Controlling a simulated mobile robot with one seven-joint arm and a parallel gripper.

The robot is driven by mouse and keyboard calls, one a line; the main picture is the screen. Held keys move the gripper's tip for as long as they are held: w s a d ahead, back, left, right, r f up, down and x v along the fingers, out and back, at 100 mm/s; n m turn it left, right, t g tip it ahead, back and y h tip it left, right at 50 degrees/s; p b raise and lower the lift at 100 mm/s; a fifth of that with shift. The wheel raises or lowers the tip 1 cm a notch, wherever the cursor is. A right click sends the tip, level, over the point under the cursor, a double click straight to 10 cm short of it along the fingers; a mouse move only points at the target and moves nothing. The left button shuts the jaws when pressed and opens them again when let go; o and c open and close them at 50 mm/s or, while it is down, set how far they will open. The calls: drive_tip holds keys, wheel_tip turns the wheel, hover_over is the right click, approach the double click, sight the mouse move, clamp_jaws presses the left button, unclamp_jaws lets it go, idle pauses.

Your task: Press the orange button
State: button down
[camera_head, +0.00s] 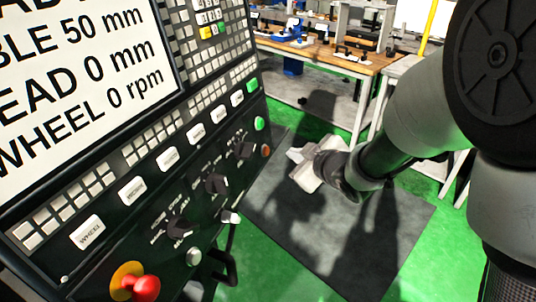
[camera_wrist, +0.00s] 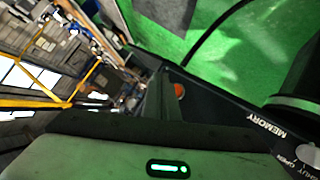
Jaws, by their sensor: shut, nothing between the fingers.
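The orange button (camera_head: 266,151) is a small round button at the right edge of the black control panel, below a green button. It also shows in the wrist view (camera_wrist: 179,91), just right of the fingers and partly hidden by them. My gripper (camera_head: 296,154) is pale and stands to the right of the orange button in the head view, its tips toward the panel. In the wrist view my gripper (camera_wrist: 163,75) is shut and empty, its fingers close beside the button. I cannot tell whether they touch it.
The control panel (camera_head: 120,160) carries a screen, white keys, black knobs and a red emergency stop (camera_head: 146,288) on yellow. Two green buttons (camera_head: 259,123) sit along its right edge. A wooden workbench (camera_head: 335,57) stands behind. A grey mat (camera_head: 340,235) lies on the green floor.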

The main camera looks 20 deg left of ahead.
drive_tip(key=shift+a+f+b, duration=0.15)
drive_tip(key=shift+a+b, duration=0.25)
drive_tip(key=shift+a, duration=0.55)
drive_tip(key=shift+a+f+b, duration=0.15)
drive_tip(key=shift+a+b, duration=0.2)
drive_tip(key=shift+a, duration=0.55)
drive_tip(key=shift+a+f, duration=0.1)
idle(0.5)
drive_tip(key=shift+a+b, duration=0.35)
drive_tip(key=shift+b, duration=0.05)
drive_tip(key=shift+a+b, duration=0.4)
idle(0.6)
idle(0.3)
drive_tip(key=shift+d, duration=0.8)
drive_tip(key=shift+p, duration=0.3)
drive_tip(key=shift+d+r+p, duration=0.2)
drive_tip(key=shift+d+p, duration=0.1)
drive_tip(key=shift+d, duration=0.5)
drive_tip(key=shift+d+r+p, duration=0.15)
drive_tip(key=shift+d+p, duration=0.2)
drive_tip(key=shift+d, duration=0.5)
drive_tip(key=shift+d+r+p, duration=0.2)
drive_tip(key=shift+d+p, duration=0.1)
drive_tip(key=shift+d, duration=0.5)
